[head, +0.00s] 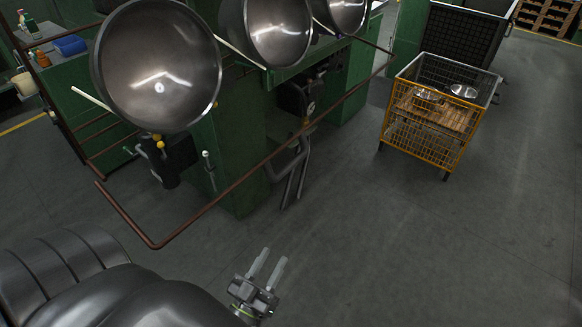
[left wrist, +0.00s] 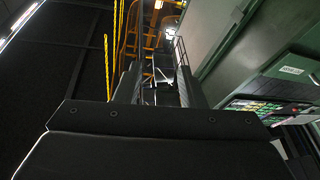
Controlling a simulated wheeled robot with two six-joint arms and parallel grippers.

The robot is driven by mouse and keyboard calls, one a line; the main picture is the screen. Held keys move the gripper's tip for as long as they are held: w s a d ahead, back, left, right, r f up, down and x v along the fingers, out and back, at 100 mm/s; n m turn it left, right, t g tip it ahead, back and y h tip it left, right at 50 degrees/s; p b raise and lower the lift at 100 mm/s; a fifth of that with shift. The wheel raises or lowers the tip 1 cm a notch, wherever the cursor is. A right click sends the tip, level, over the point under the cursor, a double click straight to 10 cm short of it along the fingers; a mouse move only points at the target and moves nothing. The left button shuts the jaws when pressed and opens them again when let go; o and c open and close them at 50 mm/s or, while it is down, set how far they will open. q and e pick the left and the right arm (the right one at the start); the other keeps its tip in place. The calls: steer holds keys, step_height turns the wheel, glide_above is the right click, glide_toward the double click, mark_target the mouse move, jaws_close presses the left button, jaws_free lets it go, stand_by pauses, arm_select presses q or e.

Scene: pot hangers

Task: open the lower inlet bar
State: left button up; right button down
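A long reddish-brown bar (head: 228,190) runs low along the front of the green machine in the head view and bends near its left end. I take it to be the lower inlet bar; no label shows. My left gripper (head: 273,256) is in the lower middle of the head view, over the floor. Its two pale fingers stand apart with nothing between them. It appears well clear of the bar, nearer to me. The left wrist view does not clearly show the bar. My right gripper is not in view.
Several large metal pans (head: 158,70) hang over the green machine (head: 225,150). Pipes (head: 292,170) reach down behind the bar. A yellow mesh cart (head: 433,125) holding metal pieces stands at right. The grey floor (head: 400,250) at lower right is clear.

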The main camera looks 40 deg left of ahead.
arm_select(q)
steer(key=s+r+t, duration=0.4)
steer(key=r+t, duration=0.1)
steer(key=r, duration=0.8)
steer(key=p, duration=0.6)
glide_toward(290, 162)
steer(key=shift+y, duration=0.3)
steer(key=x, duration=0.9)
steer(key=shift+w+d, duration=0.1)
steer(key=shift+w, duration=0.35)
steer(key=shift+b, duration=0.3)
steer(key=shift+c, duration=0.5)
jaws_close()
